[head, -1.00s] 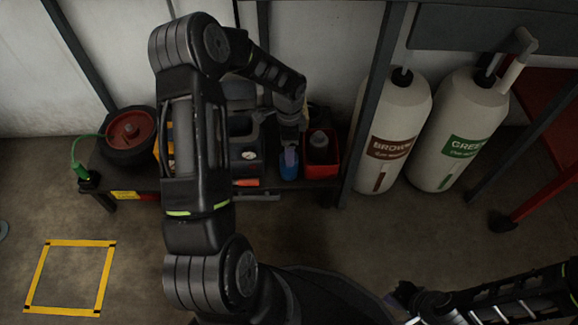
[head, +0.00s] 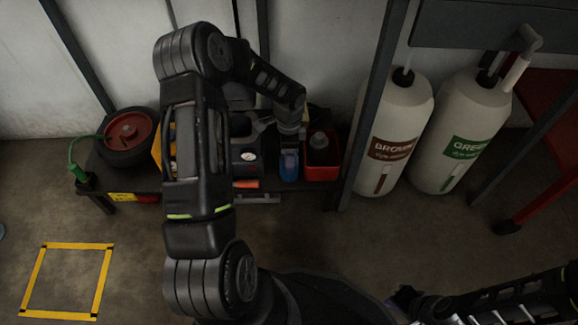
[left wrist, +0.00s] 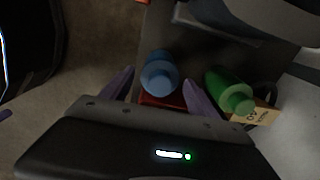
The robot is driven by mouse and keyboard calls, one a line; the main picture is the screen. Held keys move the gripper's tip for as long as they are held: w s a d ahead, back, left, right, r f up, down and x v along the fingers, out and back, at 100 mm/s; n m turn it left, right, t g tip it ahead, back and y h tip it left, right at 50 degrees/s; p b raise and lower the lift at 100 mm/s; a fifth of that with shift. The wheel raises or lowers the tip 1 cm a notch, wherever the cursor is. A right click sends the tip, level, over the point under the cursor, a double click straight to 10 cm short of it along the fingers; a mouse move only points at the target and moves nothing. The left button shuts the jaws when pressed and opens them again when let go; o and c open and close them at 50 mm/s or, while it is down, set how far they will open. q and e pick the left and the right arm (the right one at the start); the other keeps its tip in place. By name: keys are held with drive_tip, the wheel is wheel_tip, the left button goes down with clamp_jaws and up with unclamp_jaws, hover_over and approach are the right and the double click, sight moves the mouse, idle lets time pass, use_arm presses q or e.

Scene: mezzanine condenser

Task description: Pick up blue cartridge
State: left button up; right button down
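The blue cartridge (head: 289,166) stands on the low dark shelf, beside the red bin. In the left wrist view the blue cartridge (left wrist: 160,76) shows between the two purple fingers of my left gripper (left wrist: 160,92). These fingers are spread, with a gap visible on each side of the cartridge. In the head view my left wrist is just above the cartridge and the fingers are hardly visible. My right gripper (head: 405,296) is low at the right, away from the shelf, and its finger opening is unclear.
A green cartridge (left wrist: 232,92) is beside the blue one in the left wrist view. A shelf post (head: 368,110) and two large white cylinders (head: 393,132) stand to the right. The floor in front is clear.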

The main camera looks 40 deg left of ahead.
use_arm(q)
clamp_jaws()
idle(0.6)
